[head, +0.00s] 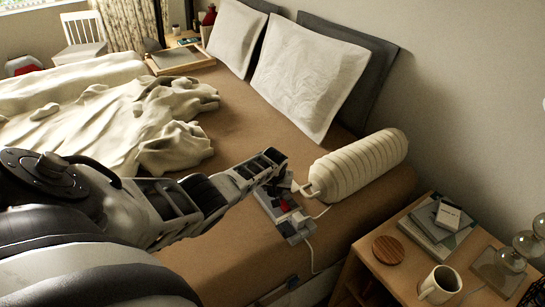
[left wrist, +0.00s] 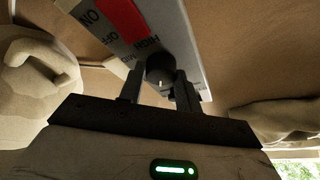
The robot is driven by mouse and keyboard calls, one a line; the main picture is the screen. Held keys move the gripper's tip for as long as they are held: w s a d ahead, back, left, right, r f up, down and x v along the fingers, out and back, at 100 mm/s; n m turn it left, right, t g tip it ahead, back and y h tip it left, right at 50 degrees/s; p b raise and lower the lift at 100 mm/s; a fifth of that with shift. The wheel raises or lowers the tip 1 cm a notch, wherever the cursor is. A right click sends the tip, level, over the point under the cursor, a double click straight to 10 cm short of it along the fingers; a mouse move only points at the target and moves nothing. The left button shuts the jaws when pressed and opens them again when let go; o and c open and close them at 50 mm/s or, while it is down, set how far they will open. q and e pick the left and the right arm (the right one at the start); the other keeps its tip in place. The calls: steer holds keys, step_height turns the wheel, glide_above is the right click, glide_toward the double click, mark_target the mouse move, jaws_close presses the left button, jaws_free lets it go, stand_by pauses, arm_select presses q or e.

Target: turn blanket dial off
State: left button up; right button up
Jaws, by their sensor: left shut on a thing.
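The blanket control box (head: 289,215) lies on the brown bed near its right edge. It is pale grey with a red part, and a cord runs from it. In the left wrist view the control panel (left wrist: 183,35) shows a red area and the words ON, OFF and HIGH. The dark round dial (left wrist: 160,72) sits on the panel between the fingertips of my left gripper (left wrist: 158,88), which is shut on it. In the head view my left gripper (head: 275,165) reaches the box from the left. My right gripper is not in view.
A cream ribbed bolster (head: 358,163) lies close beside the control box. A nightstand (head: 352,268) at the right holds books (head: 435,228), a wooden coaster (head: 388,250) and a mug (head: 440,284). A rumpled blanket (head: 130,120) and pillows (head: 305,75) lie farther back.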

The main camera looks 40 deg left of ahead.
arm_select(q)
steer(key=n, duration=0.2)
steer(key=shift+w+d+n+g+y+b, duration=0.1)
steer(key=shift+n+g+y+b, duration=0.2)
steer(key=shift+g+y+b, duration=0.1)
steer(key=shift+n+g+b, duration=0.3)
steer(key=shift+n+b, duration=0.1)
steer(key=shift+n, duration=0.5)
steer(key=shift+n+y, duration=0.3)
steer(key=shift+n, duration=0.2)
steer(key=shift+g, duration=0.3)
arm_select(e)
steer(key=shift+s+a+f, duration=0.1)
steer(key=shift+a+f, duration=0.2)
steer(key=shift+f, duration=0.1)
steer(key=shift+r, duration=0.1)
arm_select(q)
steer(key=o, duration=1)
steer(key=shift+c, duration=0.2)
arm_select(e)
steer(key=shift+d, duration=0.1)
